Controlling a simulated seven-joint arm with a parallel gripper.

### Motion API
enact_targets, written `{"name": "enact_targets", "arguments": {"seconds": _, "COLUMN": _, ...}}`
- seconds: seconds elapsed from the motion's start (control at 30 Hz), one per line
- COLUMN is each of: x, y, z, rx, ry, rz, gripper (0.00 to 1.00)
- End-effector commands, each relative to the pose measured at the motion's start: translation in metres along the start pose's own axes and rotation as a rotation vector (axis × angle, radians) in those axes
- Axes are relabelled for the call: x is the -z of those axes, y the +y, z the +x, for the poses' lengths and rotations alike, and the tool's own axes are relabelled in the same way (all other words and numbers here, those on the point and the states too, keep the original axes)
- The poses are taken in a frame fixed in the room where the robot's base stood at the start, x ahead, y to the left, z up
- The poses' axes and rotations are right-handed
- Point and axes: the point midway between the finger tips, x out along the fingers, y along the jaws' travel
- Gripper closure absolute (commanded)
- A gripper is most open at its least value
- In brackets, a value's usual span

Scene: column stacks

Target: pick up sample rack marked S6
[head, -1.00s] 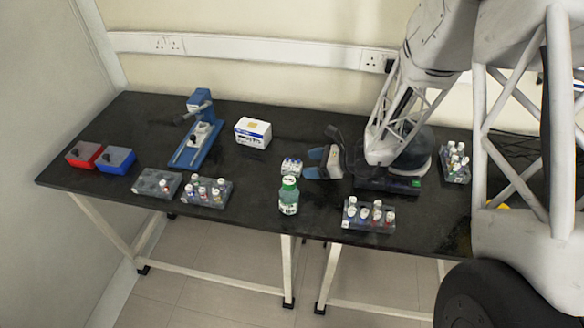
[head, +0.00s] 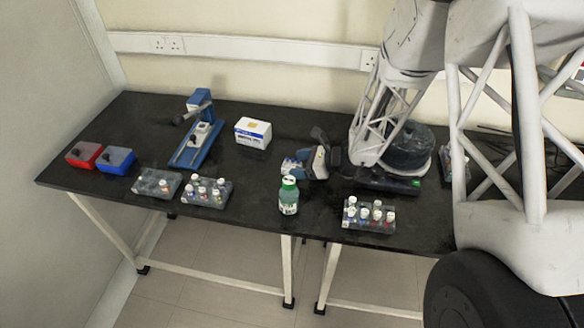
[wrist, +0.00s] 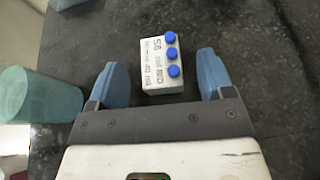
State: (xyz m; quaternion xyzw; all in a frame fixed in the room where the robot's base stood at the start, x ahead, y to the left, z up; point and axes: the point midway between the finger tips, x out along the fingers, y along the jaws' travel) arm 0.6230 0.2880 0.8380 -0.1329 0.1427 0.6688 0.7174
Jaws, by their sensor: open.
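A small white rack (wrist: 162,62) with blue caps along one side lies ahead of my gripper in the wrist view. Lettering on its top seems to read S6, though the small print is hard to make out. In the head view the rack (head: 290,167) sits behind the green-capped bottle, partly covered by my gripper. My gripper (head: 308,163) is open, its blue fingers pointing left. In the wrist view one finger is on each side of the rack's near part, with a gap on both sides.
A green bottle (head: 288,197) stands close to the rack, at the left in the wrist view (wrist: 38,95). A rack of vials (head: 368,216) is at the front edge. More racks (head: 206,192), a white box (head: 253,132) and red and blue bins (head: 117,160) are further left.

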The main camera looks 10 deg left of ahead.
Motion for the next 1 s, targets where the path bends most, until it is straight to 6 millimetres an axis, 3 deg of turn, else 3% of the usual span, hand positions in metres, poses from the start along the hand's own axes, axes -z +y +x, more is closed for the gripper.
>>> {"name": "enact_targets", "arguments": {"seconds": 0.3, "x": 0.0, "y": 0.0, "z": 0.027, "rx": -0.001, "ry": 0.001, "rz": 0.001, "gripper": 0.26}}
{"name": "enact_targets", "arguments": {"seconds": 0.9, "x": 0.0, "y": 0.0, "z": 0.028, "rx": 0.0, "ry": 0.0, "rz": 0.0, "gripper": 0.26}}
{"name": "enact_targets", "arguments": {"seconds": 1.0, "x": 0.0, "y": 0.0, "z": 0.028, "rx": 0.0, "ry": 0.0, "rz": 0.0, "gripper": 0.39}}
